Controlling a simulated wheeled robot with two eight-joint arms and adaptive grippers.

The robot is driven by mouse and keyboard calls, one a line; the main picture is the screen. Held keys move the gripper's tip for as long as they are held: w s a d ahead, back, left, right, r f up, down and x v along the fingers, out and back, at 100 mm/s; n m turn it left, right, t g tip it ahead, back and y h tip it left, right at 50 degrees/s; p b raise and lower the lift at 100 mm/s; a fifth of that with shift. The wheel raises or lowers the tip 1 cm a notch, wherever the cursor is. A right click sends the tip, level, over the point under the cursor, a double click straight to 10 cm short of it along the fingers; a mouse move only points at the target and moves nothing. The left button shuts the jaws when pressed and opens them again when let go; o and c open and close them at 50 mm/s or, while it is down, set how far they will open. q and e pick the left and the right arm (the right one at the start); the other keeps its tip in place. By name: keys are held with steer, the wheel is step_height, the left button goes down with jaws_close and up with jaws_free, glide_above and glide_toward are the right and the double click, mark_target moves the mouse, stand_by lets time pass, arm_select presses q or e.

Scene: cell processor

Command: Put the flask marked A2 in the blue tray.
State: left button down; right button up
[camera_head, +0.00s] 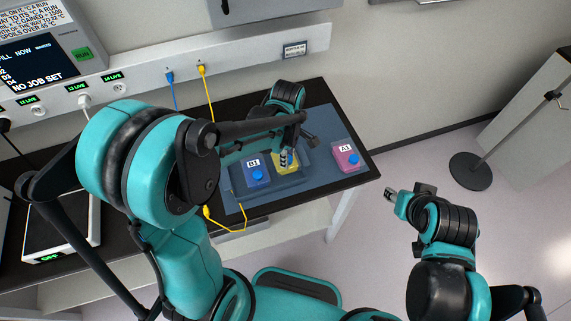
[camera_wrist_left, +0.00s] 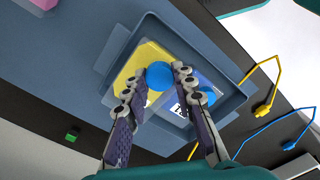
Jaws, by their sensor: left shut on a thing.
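A yellow flask (camera_head: 281,168) with a blue cap lies inside the blue tray (camera_head: 283,184). My left gripper (camera_head: 287,157) is shut on it at the cap; its fingers sit on both sides of the cap in the left wrist view (camera_wrist_left: 158,78). The yellow flask's label is hidden, so I cannot read its mark. A blue flask (camera_head: 253,174) lies right beside it in the tray; its label is too small to read surely. A pink flask (camera_head: 346,158) marked A1 lies outside the tray at the right. My right gripper (camera_head: 398,203) is away from the table; its jaws are unclear.
The blue-grey mat (camera_head: 320,125) lies on the black bench. Yellow and blue cables (camera_head: 206,95) hang at the wall, and a yellow cable (camera_head: 243,218) loops near the front edge. A machine with a screen (camera_head: 38,62) is at the left. A stand (camera_head: 470,170) is on the floor.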

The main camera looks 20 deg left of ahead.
arm_select(q)
steer(key=shift+a+f, duration=0.2)
steer(key=shift+f, duration=0.35)
step_height(320, 180, down, 3)
steer(key=shift+r+b, duration=0.15)
steer(key=shift+b, duration=0.35)
steer(key=shift+f, duration=0.25)
steer(key=shift+s+f, duration=0.1)
steer(key=shift+f, duration=0.05)
steer(key=c, duration=1.3)
jaws_free()
steer(key=shift+o, duration=0.2)
